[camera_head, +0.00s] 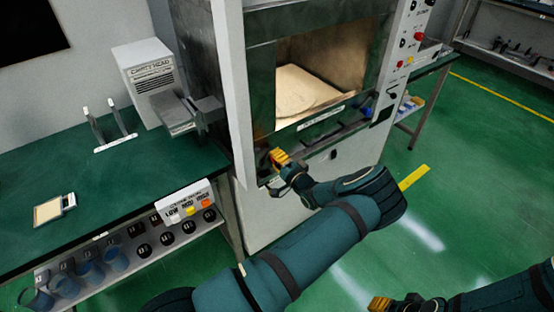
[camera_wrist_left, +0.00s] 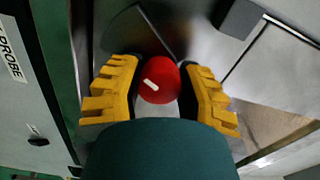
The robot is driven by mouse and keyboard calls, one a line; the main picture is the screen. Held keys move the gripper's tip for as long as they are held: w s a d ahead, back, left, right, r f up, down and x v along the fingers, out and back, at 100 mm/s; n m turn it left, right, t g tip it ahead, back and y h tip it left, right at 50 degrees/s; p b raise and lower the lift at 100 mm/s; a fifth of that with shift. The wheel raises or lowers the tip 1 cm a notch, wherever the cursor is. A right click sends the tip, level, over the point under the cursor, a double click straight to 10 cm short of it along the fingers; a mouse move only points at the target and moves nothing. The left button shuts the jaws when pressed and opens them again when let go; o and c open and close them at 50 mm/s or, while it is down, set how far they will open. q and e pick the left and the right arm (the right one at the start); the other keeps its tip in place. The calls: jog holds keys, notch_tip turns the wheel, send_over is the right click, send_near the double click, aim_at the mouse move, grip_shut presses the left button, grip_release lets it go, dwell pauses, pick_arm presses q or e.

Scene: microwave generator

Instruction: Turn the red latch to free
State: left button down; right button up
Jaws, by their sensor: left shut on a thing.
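The red latch (camera_wrist_left: 158,82) is a round red knob with a white mark that slants in the left wrist view. My left gripper (camera_wrist_left: 160,92) has its yellow fingers on both sides of the knob and is shut on it. In the head view my left gripper (camera_head: 281,158) is at the lower left front of the microwave generator cabinet (camera_head: 262,98), and its fingers mostly hide the latch there. My right gripper (camera_head: 380,304) shows only in part at the bottom edge, away from the cabinet; its finger opening is not clear.
The cabinet's chamber (camera_head: 325,75) shows a pale round plate inside. A blue knob (camera_head: 365,112) is on the front to the right. A green bench (camera_head: 95,190) with a boxed device (camera_head: 148,70) stands at left. Open green floor lies to the right.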

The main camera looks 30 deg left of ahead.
pick_arm(q)
jog(key=shift+a, duration=0.1)
dwell(0.4)
jog(key=c, duration=0.5)
grip_release()
jog(key=shift+s, duration=0.1)
jog(key=shift+s+d, duration=0.1)
jog(key=shift+d, duration=0.45)
jog(key=v, duration=1.1)
